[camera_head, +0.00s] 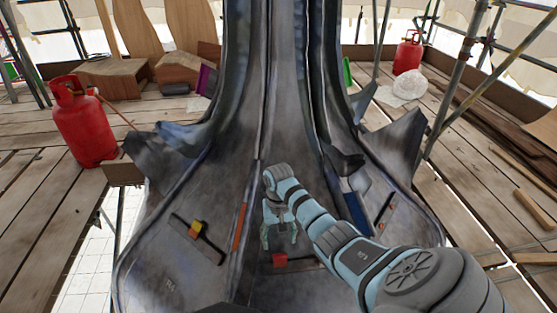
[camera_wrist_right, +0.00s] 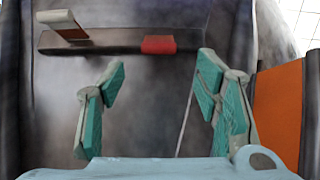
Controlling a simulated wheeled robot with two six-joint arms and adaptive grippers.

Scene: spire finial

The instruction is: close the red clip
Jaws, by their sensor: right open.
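The red clip (camera_head: 279,260) is a small red block on a dark bar on the grey metal spire base. It also shows in the right wrist view (camera_wrist_right: 158,44), at the upper middle on the dark bar (camera_wrist_right: 115,46). I cannot tell whether the clip is open or closed. My right gripper (camera_head: 280,241) is just above the clip in the head view. In the wrist view its two teal fingers (camera_wrist_right: 163,80) are spread apart, with nothing between them, and the clip lies beyond the tips. My left gripper is not in view.
A pale lever with an orange-brown face (camera_wrist_right: 62,24) stands at the bar's left end. An orange strip (camera_head: 239,226) lies left of my gripper; an orange panel (camera_wrist_right: 278,108) fills the wrist view's right. A yellow-red clip (camera_head: 196,230) and blue strip (camera_head: 357,213) flank the gripper.

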